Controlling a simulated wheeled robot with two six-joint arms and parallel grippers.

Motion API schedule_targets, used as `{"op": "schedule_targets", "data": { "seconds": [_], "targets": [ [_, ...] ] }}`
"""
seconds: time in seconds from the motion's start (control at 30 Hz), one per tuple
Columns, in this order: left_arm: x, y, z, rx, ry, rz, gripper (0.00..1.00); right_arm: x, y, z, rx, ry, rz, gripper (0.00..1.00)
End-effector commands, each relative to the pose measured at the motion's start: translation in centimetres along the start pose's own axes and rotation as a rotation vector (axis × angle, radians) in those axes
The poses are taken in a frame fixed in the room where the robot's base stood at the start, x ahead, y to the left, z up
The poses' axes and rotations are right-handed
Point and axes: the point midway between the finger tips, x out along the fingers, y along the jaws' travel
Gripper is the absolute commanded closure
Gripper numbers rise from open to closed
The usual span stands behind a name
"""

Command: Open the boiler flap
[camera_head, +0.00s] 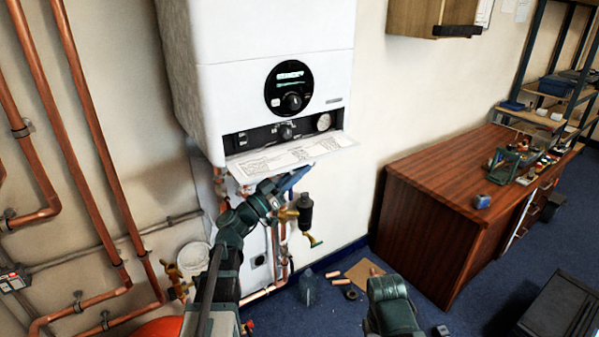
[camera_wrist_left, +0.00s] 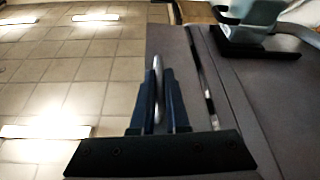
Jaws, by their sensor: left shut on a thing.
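The white boiler (camera_head: 262,35) hangs on the wall. Its flap (camera_head: 290,155) is swung down and outward below the control strip (camera_head: 280,133), with a printed sheet on its upper face. The strip with its knob and round gauge is exposed. My left gripper (camera_head: 294,177) is at the flap's underside near its front edge, and the flap hides part of the fingers. In the left wrist view the fingers (camera_wrist_left: 160,95) are closed around a thin pale edge, which I take to be the flap's. My right gripper is not in view.
Copper pipes (camera_head: 95,140) run down the wall at left. A valve with a black body (camera_head: 305,211) hangs just below the flap, close to my left gripper. A wooden desk (camera_head: 440,205) stands at right. Small parts and cardboard (camera_head: 364,273) lie on the blue floor.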

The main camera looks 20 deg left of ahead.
Motion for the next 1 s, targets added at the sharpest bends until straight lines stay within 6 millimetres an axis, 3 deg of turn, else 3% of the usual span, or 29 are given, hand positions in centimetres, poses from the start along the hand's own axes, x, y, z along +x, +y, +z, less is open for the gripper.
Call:
{"op": "schedule_targets", "data": {
  "seconds": [0.8,1.0],
  "targets": [
    [0.0,0.0,0.0,-0.001,0.0,-0.001,1.0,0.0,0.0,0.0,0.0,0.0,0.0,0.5],
    [0.4,0.9,-1.2,-0.119,-0.001,-0.05,1.0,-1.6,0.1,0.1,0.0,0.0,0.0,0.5]
  ]
}}
